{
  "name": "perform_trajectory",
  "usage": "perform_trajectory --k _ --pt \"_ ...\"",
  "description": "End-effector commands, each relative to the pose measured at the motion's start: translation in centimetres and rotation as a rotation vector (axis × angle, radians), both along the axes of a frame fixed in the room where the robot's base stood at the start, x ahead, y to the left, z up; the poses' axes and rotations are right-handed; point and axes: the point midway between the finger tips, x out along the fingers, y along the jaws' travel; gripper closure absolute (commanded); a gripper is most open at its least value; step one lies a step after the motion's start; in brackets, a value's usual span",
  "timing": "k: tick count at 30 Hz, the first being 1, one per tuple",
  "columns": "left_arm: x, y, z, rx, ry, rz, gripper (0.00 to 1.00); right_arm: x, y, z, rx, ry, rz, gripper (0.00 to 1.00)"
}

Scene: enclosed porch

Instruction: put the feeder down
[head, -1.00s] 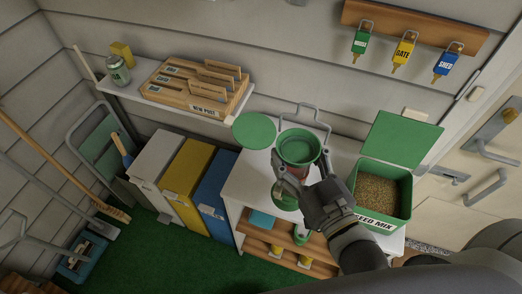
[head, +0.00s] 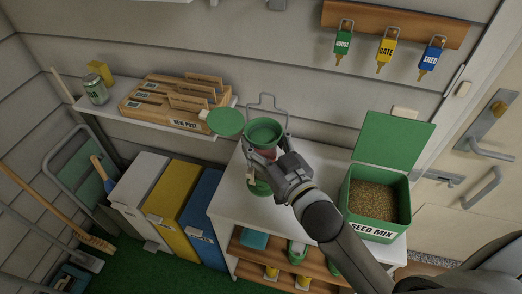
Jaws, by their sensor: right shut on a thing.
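The feeder (head: 264,132) has a green open top, a round green lid swung out to its left, a wire handle behind and a green base. It looks upright over the white cabinet top (head: 315,212), towards its left end. My right gripper (head: 266,157) is shut around the feeder's middle from the front right. The fingers hide much of its clear body. I cannot tell whether the base touches the cabinet top. My left gripper is out of view.
An open green seed mix bin (head: 378,200) stands on the right of the cabinet. A wall shelf (head: 142,124) with a wooden letter sorter (head: 170,104) is behind left. White, yellow and blue bins stand left of the cabinet. The cabinet top between feeder and seed bin is partly bare.

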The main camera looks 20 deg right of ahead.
Motion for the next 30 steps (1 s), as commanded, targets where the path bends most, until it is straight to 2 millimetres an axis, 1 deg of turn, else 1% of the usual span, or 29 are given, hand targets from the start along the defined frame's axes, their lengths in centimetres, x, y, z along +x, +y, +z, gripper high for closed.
perform_trajectory --k 3,6,9,16,18,25,29,30 --pt "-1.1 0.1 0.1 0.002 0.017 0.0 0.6 1.0 0.0 -1.0 0.0 -0.003 -0.001 0.84" --pt "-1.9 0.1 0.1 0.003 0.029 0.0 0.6 1.4 0.0 -1.5 0.001 -0.003 0.0 0.84" --pt "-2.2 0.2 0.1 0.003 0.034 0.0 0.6 1.8 0.0 -2.1 0.0 -0.002 0.0 0.84" --pt "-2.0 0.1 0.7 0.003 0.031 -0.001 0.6 1.9 0.0 -4.9 0.001 0.0 -0.001 0.84" --pt "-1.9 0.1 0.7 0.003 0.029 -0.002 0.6 1.9 0.0 -5.2 0.001 -0.001 0.0 0.84" --pt "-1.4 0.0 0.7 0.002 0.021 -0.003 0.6 1.9 0.0 -5.3 0.001 -0.003 0.0 0.84" --pt "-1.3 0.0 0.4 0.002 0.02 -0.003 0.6 1.9 0.0 -5.7 0.001 -0.003 0.0 0.84" --pt "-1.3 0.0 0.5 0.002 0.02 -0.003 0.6 1.9 0.0 -5.7 0.0 -0.001 0.0 0.36"
